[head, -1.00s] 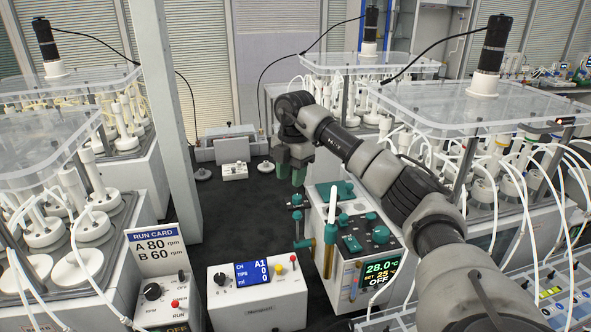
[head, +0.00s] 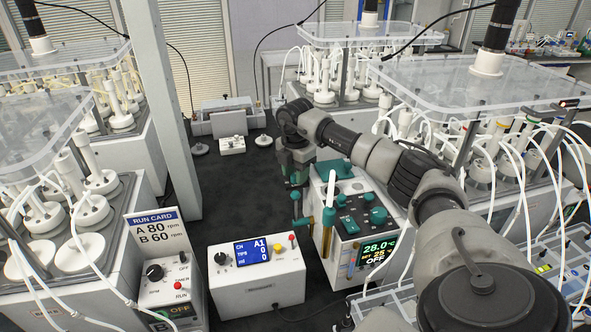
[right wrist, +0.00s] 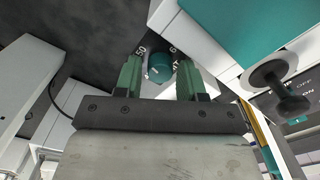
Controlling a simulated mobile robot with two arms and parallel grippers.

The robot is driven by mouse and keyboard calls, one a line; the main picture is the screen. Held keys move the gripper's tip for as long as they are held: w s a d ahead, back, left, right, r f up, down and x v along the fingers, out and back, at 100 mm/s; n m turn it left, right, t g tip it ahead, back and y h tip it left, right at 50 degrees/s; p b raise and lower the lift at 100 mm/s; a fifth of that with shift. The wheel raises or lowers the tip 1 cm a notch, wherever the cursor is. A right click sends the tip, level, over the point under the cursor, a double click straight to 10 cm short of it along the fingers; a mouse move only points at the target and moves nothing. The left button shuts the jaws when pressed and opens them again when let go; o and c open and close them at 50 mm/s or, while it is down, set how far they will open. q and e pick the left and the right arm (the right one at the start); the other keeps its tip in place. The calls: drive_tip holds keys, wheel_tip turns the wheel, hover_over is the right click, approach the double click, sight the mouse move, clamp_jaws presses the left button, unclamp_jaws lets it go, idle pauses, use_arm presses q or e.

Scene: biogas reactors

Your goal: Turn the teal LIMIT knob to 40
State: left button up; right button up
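In the right wrist view the teal knob (right wrist: 159,67) sits on a small white panel, with a white mark on it. Printed figures show beside it, "50" at the left and a partly hidden one at the right. My right gripper (right wrist: 159,73) is open, with one green finger on each side of the knob; I cannot tell whether they touch it. In the head view my right gripper (head: 294,176) is low at the back left corner of the white unit (head: 330,266) with teal fittings. The knob is not clearly visible there. My left gripper is out of view.
The unit's display (head: 378,252) reads 28.0 °C, SET 25, OFF. A white pump box (head: 256,292) and a run card (head: 156,232) stand at the front left. Reactor racks (head: 470,95) flank both sides.

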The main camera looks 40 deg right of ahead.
drive_tip(key=shift+f, duration=0.15)
drive_tip(key=shift+c, duration=0.5)
drive_tip(key=c, duration=0.5)
drive_tip(key=shift+n, duration=0.4)
drive_tip(key=shift+c, duration=0.2)
drive_tip(key=n, duration=0.3)
drive_tip(key=shift+b, duration=0.35)
drive_tip(key=n, duration=0.4)
drive_tip(key=shift+n+b, duration=0.3)
drive_tip(key=n, duration=0.6)
drive_tip(key=shift+b, duration=0.35)
drive_tip(key=n, duration=0.6)
drive_tip(key=shift+b, duration=0.3)
drive_tip(key=shift+w, duration=0.1)
